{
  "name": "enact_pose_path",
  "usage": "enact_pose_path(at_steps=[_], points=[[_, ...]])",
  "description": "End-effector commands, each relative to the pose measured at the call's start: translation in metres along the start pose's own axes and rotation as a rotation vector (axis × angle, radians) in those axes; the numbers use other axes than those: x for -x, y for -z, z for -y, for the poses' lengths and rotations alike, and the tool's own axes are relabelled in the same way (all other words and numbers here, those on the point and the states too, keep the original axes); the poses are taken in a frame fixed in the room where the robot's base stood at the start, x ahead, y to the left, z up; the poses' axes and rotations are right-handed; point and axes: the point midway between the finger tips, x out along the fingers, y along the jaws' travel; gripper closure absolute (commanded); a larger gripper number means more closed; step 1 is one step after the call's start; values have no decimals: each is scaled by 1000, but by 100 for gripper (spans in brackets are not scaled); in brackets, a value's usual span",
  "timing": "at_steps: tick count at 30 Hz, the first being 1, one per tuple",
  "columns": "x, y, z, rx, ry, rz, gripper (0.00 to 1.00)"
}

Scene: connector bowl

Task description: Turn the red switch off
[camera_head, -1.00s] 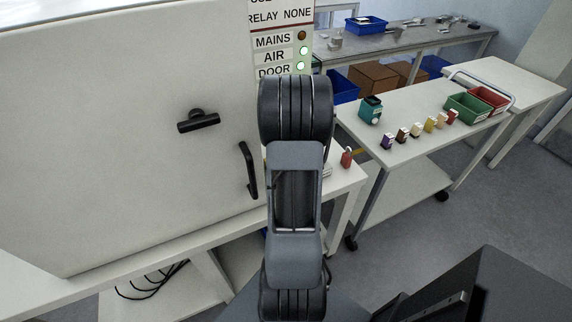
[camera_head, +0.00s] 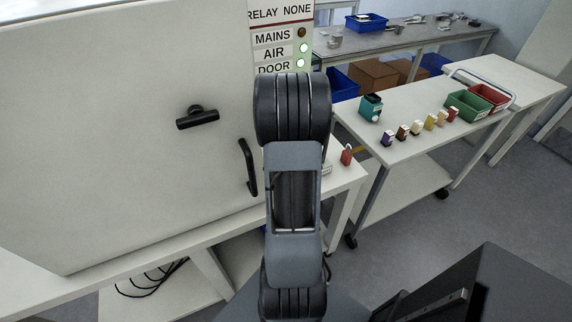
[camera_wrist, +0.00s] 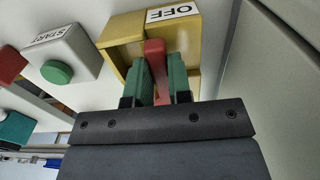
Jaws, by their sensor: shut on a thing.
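In the wrist view the red switch (camera_wrist: 155,62) is a red lever set in a yellow housing (camera_wrist: 116,57) that carries a white label reading OFF (camera_wrist: 170,13). My gripper (camera_wrist: 163,72) has its two green fingers on either side of the lever, shut on it. The lever's lower part is partly hidden between the fingers. In the head view my own arm hides the switch and the gripper.
In the wrist view a white box with a green START button (camera_wrist: 57,72) stands left of the housing, and a pale panel (camera_wrist: 270,75) is close on the right. The head view shows a large cabinet (camera_head: 100,130) with black handles, a MAINS/AIR/DOOR panel (camera_head: 280,50) and a side table (camera_head: 400,150).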

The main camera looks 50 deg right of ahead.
Motion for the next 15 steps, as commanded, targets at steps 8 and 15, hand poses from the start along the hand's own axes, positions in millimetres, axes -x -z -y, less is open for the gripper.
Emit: enact_pose_path(at_steps=[8,15], points=[[1,0,0,-3,0,-2,62],[0,0,0,-2,1,0,55]])
